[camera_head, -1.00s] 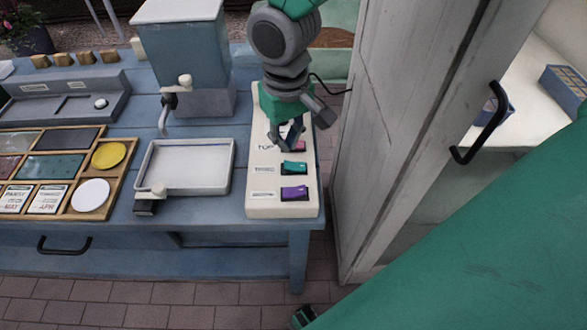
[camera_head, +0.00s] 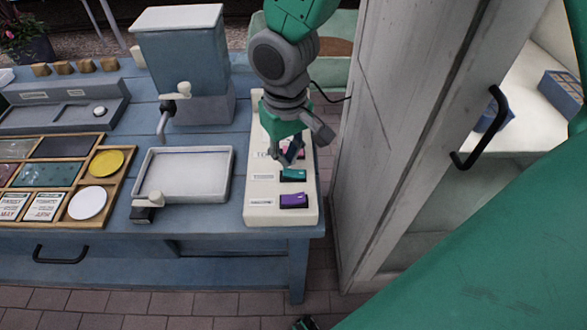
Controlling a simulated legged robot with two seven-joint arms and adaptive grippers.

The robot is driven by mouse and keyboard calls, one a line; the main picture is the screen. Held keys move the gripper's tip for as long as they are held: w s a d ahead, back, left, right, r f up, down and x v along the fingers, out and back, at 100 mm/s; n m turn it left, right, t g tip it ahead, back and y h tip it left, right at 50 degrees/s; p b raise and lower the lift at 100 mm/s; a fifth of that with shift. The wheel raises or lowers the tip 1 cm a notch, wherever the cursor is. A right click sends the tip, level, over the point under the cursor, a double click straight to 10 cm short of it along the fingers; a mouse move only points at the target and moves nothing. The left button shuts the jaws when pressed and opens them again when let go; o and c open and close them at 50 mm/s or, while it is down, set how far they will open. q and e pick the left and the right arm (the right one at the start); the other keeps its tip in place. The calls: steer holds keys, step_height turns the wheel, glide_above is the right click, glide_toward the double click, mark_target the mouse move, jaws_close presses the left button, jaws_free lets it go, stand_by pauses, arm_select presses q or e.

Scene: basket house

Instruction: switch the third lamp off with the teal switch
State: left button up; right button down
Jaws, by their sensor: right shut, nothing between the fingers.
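A white switch panel (camera_head: 256,213) lies at the right end of the blue table. The teal switch (camera_head: 293,175) is on it, between a purple switch (camera_head: 294,201) nearer the front and a pink switch (camera_head: 294,153) farther back. My right gripper (camera_head: 289,161) points down over the panel, shut and empty, just behind the teal switch and overlapping the pink one. I cannot tell whether its fingertips touch a switch. The far part of the panel is hidden by the gripper. No lamp shows clearly. My left gripper is out of view.
A tall whitish door (camera_head: 400,130) with a black handle (camera_head: 487,125) stands right of the panel. A white tray (camera_head: 185,190) and a blue dispenser (camera_head: 183,55) are left of it. A wooden organiser (camera_head: 120,165) sits farther left.

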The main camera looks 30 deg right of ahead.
mark_target(287, 171)
steer(key=shift+f+b, duration=0.7)
steer(key=shift+f, duration=0.8)
stand_by(1.2)
step_height(287, 171, up, 7)
steer(key=p, duration=0.7)
steer(key=shift+r+p, duration=0.1)
steer(key=shift+p, duration=0.3)
